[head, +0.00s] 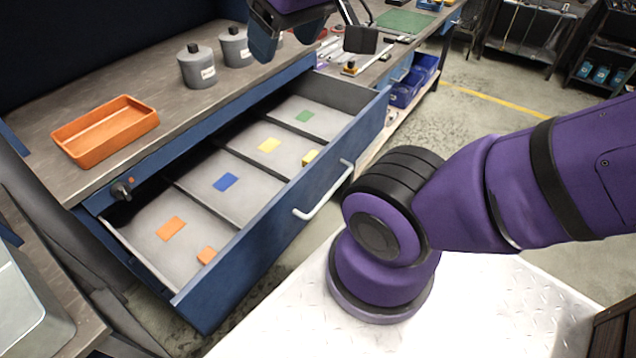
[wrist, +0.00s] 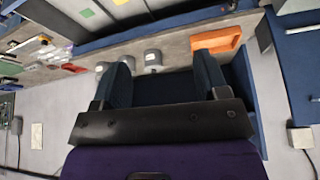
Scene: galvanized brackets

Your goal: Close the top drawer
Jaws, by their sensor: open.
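The top drawer (head: 258,232) is pulled well out from under the bench top. It has a blue front and a pale bar handle (head: 325,193). Its grey inside is split by dividers into compartments with orange, blue, yellow and green patches. A small orange block (head: 206,255) and a yellow block (head: 310,157) lie inside. My gripper (head: 313,42) is open above the bench top, at the top of the head view and partly cut off. It is apart from the drawer and its handle. In the wrist view my gripper (wrist: 163,75) shows two spread fingers with nothing held.
An orange tray (head: 105,131) and grey canisters (head: 197,66) stand on the bench top (head: 50,105) behind the drawer. Blue bins (head: 405,90) sit on a lower shelf beyond the drawer's far end. Tools and a green mat (head: 403,21) lie farther along.

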